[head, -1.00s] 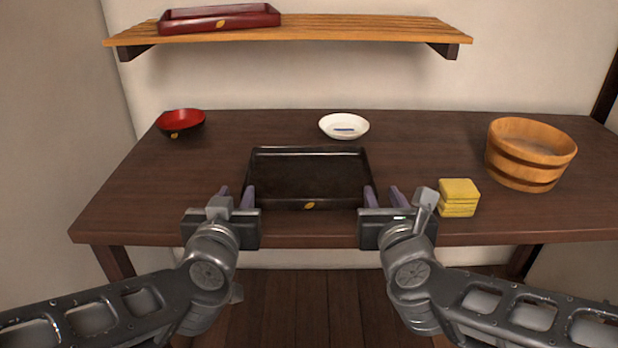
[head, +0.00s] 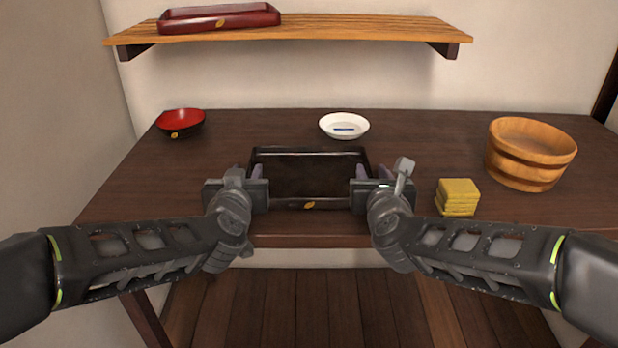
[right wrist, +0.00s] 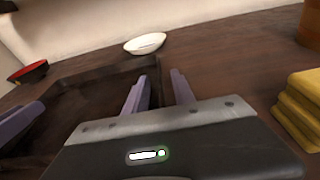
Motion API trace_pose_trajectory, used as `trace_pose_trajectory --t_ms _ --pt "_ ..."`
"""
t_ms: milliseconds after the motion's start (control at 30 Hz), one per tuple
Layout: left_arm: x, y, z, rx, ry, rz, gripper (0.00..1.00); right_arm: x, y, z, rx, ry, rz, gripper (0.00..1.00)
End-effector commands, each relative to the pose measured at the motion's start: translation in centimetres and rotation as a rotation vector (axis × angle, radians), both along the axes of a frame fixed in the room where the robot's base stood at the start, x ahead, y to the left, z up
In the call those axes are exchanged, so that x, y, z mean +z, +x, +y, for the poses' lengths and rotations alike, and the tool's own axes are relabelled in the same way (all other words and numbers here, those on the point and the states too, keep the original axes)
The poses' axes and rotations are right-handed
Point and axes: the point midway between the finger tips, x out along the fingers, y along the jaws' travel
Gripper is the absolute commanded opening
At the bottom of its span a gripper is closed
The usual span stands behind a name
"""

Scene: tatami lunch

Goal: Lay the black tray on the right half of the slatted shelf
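The black tray (head: 310,205) lies flat on the dark table, near its front edge, with a small gold leaf mark on its front wall. My left gripper (head: 250,172) is at the tray's left side wall, and my right gripper (head: 363,172) is at its right side wall. In the right wrist view, the right gripper's fingers (right wrist: 160,90) stand apart, close to the tray's right rim (right wrist: 150,64). The left gripper's fingers look apart too, though partly hidden by its body. The slatted shelf (head: 370,30) is on the back wall; its right half is bare.
A red tray (head: 220,24) sits on the shelf's left half. On the table are a red-black bowl (head: 182,122), a white dish (head: 344,125) behind the black tray, yellow stacked pieces (head: 457,196) right of my right gripper, and a wooden tub (head: 530,155).

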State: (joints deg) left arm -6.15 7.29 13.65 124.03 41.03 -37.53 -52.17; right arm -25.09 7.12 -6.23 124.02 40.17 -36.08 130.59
Motion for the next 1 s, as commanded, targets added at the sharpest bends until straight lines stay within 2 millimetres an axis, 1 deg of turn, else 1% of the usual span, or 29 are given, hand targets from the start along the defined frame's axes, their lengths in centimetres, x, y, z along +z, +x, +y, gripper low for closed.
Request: trace_pose_trajectory --t_ms 67,433,1000 --pt "0.01 -0.02 0.00 0.000 0.000 0.000 0.31 0.01 -0.02 0.01 0.000 0.000 0.000 0.31" --pt "0.04 -0.03 0.00 0.000 0.000 0.000 0.00 0.03 -0.05 0.02 0.000 0.000 0.000 0.00" --pt "0.04 -0.08 -0.13 -0.003 0.000 0.000 0.00 0.04 0.00 -0.11 -0.003 0.000 -0.001 0.00"
